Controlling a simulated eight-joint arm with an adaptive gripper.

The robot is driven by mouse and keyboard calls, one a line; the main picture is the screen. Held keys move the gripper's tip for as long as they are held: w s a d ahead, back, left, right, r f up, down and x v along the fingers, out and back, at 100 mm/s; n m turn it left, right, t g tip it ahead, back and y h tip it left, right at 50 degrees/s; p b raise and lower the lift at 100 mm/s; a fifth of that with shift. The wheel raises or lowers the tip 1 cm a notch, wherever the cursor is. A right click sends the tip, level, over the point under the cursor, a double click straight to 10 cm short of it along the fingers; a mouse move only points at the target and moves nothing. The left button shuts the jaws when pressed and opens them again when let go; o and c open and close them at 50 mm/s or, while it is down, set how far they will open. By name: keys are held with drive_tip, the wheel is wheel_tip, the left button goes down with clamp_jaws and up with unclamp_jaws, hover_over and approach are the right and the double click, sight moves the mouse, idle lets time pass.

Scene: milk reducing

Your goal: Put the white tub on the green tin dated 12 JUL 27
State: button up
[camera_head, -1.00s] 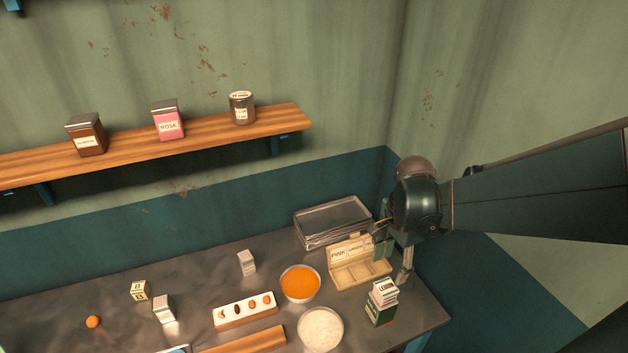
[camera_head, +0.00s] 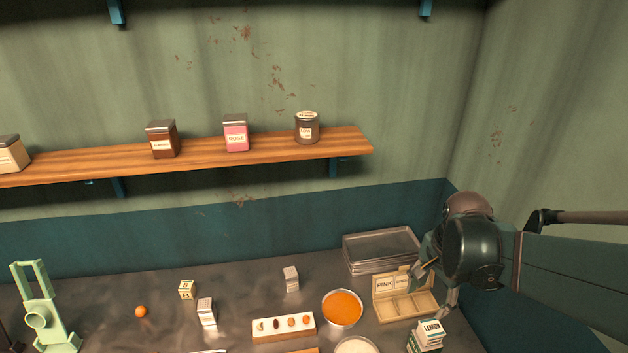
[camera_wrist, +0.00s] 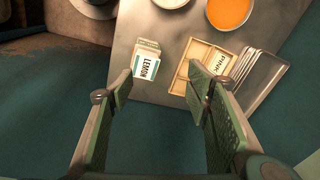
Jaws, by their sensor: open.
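A white tub labelled LEMON (camera_head: 430,328) sits on a green tin (camera_head: 424,346) at the right front of the table; the tin is partly cut off by the picture's lower edge. The LEMON tub also shows in the wrist view (camera_wrist: 147,68), with the tin mostly hidden. No date is legible on the tin. My gripper (camera_head: 431,288) is open and empty above the table's right end. In the wrist view its fingers (camera_wrist: 160,92) are wide apart, with the LEMON tub beyond the left fingertip, not between the fingers.
A tan box with a PINK card (camera_head: 404,296) stands close to my gripper, with stacked metal trays (camera_head: 381,250) behind. An orange-filled bowl (camera_head: 342,308), a pale-filled bowl (camera_head: 357,346) and an egg-like sample tray (camera_head: 284,328) lie left. A shelf (camera_head: 200,156) holds several tins.

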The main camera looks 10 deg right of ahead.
drive_tip(key=a+r+n+t, duration=0.3)
drive_tip(key=a+r+n, duration=0.2)
drive_tip(key=a+n, duration=0.2)
drive_tip(key=s+a+r+n+t, duration=0.1)
drive_tip(key=a+r+n+t, duration=0.1)
drive_tip(key=a+r+n, duration=0.3)
drive_tip(key=a+n, duration=0.2)
drive_tip(key=a, duration=0.2)
drive_tip(key=shift+s+r+n+t+y, duration=0.15)
drive_tip(key=shift+r+n+t+y, duration=0.15)
drive_tip(key=shift+r+t, duration=0.1)
